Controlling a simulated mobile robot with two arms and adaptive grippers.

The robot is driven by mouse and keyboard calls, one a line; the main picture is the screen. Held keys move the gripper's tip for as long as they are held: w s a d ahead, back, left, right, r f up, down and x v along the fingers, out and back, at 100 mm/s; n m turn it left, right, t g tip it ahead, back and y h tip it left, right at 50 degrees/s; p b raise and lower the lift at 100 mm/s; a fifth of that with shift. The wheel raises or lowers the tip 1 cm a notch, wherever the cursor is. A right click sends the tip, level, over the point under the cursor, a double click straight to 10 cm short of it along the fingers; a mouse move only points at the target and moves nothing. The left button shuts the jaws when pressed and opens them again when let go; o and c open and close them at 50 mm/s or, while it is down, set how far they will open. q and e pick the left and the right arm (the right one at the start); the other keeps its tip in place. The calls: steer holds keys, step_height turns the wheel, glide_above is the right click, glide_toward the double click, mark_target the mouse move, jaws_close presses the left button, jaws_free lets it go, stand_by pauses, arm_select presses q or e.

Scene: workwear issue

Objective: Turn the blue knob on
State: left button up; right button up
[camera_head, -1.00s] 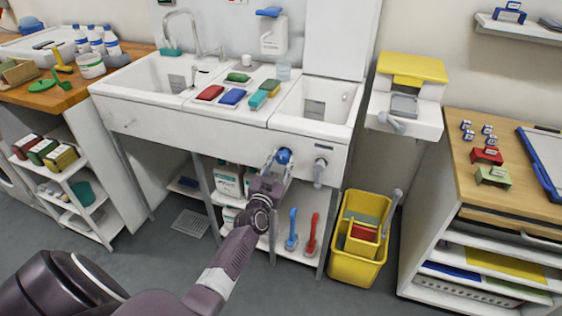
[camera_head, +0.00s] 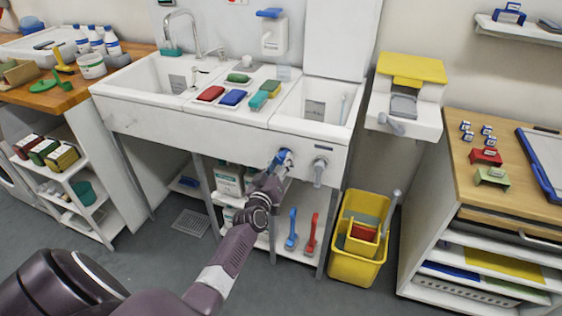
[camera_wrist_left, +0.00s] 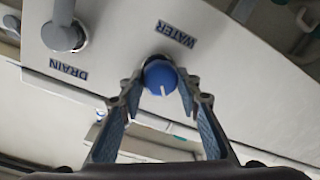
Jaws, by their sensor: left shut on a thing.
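The blue knob (camera_head: 285,154) is on the front panel of the white sink unit (camera_head: 220,127), below the right basin. My left gripper (camera_head: 280,162) is shut on the blue knob, its wrist rolled to a slant. In the left wrist view the blue knob (camera_wrist_left: 160,76) sits between the two fingertips, beside the label WATER (camera_wrist_left: 176,34). A white line on the knob's face points down and slightly right in that view. My right gripper is not in view.
A grey handle (camera_head: 320,171) is right of the knob; in the wrist view it (camera_wrist_left: 63,36) is near the label DRAIN (camera_wrist_left: 68,70). A yellow bucket (camera_head: 352,268) stands on the floor at right. Blue and red brushes stand on the shelf below.

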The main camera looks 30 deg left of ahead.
arm_select(q)
steer(key=n, duration=0.5)
steer(key=shift+n, duration=0.3)
steer(key=shift+h+b, duration=0.3)
steer(key=shift+f, duration=0.1)
steer(key=o, duration=1.2)
steer(key=shift+c, duration=0.2)
steer(key=v, duration=1.2)
